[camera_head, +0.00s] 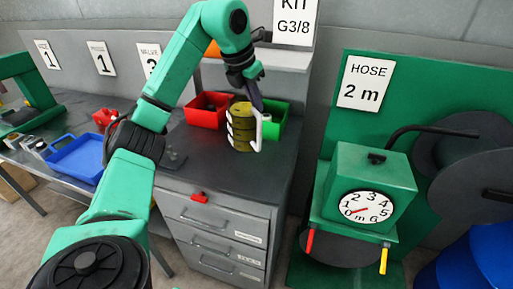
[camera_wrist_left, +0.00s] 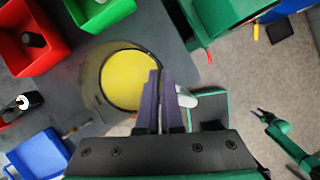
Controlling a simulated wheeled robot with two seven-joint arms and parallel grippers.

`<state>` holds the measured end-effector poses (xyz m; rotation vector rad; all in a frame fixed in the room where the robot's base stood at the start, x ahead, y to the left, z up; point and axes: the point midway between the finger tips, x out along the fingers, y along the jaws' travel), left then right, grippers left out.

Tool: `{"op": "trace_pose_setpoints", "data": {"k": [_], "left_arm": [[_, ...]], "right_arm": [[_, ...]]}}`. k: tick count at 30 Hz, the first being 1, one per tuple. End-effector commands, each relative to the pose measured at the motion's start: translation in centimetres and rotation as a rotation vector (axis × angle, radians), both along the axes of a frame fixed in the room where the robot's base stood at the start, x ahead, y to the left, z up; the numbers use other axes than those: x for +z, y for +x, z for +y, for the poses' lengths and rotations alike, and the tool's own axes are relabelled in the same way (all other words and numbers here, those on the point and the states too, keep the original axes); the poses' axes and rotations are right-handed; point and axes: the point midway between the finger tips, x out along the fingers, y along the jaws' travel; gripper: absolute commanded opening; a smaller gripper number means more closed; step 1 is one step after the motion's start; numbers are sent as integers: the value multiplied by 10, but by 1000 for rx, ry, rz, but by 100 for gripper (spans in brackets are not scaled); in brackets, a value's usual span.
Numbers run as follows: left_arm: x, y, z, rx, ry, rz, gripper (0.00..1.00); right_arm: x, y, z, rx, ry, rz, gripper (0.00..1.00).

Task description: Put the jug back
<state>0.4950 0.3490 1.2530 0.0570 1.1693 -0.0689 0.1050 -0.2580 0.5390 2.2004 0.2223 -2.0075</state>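The jug (camera_head: 241,128) is a see-through upright vessel with yellow-olive contents, dark marks and a white handle at its right. It is at the cabinet top (camera_head: 190,170), in front of the red and green bins; I cannot tell if its base touches. My left gripper (camera_head: 257,107) comes down on its right rim. In the left wrist view, the purple fingers (camera_wrist_left: 164,100) are close together over the rim of the jug (camera_wrist_left: 122,82), one over the yellow inside and one between wall and handle. My right gripper (camera_wrist_left: 261,116) is small there, apart from everything, its fingers apparently spread.
A red bin (camera_head: 203,113) and a green bin (camera_head: 277,120) stand close behind the jug. A blue tray (camera_head: 80,157) is on the left bench. A green hose machine with a dial (camera_head: 366,207) stands to the right. The cabinet top's front is mostly clear.

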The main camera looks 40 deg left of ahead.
Motion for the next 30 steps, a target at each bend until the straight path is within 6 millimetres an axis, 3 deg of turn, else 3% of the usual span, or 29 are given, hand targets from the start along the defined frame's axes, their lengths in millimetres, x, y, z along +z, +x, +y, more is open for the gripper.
{"op": "trace_pose_setpoints", "data": {"k": [3, 6, 14, 23, 24, 26, 27, 30], "left_arm": [[-42, -1, 0, 0, 3, 7, 0], [-67, 0, 0, -2, 1, 5, 0], [-110, 0, 0, -2, 0, 3, 0], [-117, 1, -1, -3, -1, -2, 0], [-118, 1, -1, -3, -1, -1, 7], [-117, 1, -1, -3, -1, -1, 30], [-117, 1, -1, -3, -1, -1, 34], [-117, 1, -1, -3, -1, -1, 34]], "right_arm": [[-3, -18, -4, 0, -6, 28, 50], [-2, -17, -5, -1, -8, 27, 50], [5, 21, -3, 0, -3, -37, 50], [2, 2, -4, 0, -5, -5, 50], [1, 0, -4, 0, -5, -1, 50], [1, -1, -4, 0, -5, 0, 50], [1, -1, -4, 0, -4, 0, 50], [1, 1, -2, 0, -3, -2, 50]]}}
